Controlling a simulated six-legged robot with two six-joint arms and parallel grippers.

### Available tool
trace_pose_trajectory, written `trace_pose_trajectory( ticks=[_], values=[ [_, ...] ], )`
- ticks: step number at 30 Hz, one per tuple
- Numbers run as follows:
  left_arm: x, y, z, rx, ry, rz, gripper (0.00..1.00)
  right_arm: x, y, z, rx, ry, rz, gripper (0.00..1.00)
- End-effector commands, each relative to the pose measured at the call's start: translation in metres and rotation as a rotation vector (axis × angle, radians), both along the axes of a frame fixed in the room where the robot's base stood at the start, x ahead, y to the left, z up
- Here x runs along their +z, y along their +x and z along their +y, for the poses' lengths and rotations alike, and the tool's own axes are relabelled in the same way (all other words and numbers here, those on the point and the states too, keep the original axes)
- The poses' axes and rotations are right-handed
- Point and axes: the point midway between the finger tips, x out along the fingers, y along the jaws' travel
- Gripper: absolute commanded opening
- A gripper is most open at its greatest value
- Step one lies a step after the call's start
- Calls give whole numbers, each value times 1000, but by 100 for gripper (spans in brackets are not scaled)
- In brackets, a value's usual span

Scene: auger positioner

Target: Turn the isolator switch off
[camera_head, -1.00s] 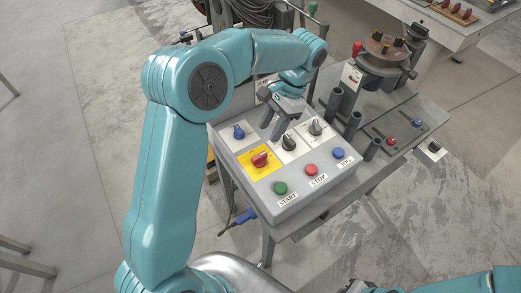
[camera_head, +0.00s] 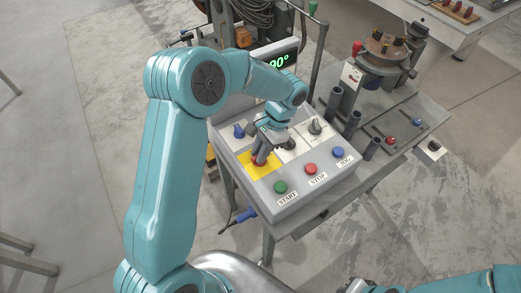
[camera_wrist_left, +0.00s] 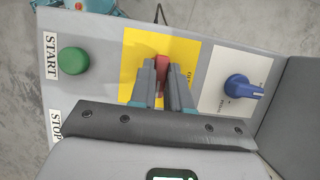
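The isolator switch is a red knob on a yellow plate (camera_head: 265,173) on the sloped grey control box. In the head view my left gripper (camera_head: 262,157) is down over the knob and hides most of it. In the left wrist view the red knob (camera_wrist_left: 162,69) sits between the two fingertips of my left gripper (camera_wrist_left: 163,77), filling the narrow gap, and the fingers look shut on it. Part of the lettering on the yellow plate is covered. My right gripper does not show; only part of the right arm appears at the bottom right.
Green START (camera_head: 280,187), red STOP (camera_head: 311,169) and blue JOG (camera_head: 338,152) buttons line the box's front edge. A display (camera_head: 279,62) behind reads 90°. Grey posts (camera_head: 352,125) stand right of the box.

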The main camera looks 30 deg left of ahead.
Motion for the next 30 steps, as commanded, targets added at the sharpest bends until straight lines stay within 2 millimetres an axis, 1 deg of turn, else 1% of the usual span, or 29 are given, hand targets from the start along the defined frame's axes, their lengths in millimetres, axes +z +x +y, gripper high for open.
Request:
trace_pose_trajectory(
  ticks=[10,16,23,30],
  values=[
    [-1,2,-1,8,-4,-8,0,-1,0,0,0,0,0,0],
    [-1,3,-1,68,-4,-10,0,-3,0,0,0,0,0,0],
    [-2,4,0,230,-5,-12,0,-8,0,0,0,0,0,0],
    [-1,4,2,457,-6,-14,0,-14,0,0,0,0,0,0]
  ],
)
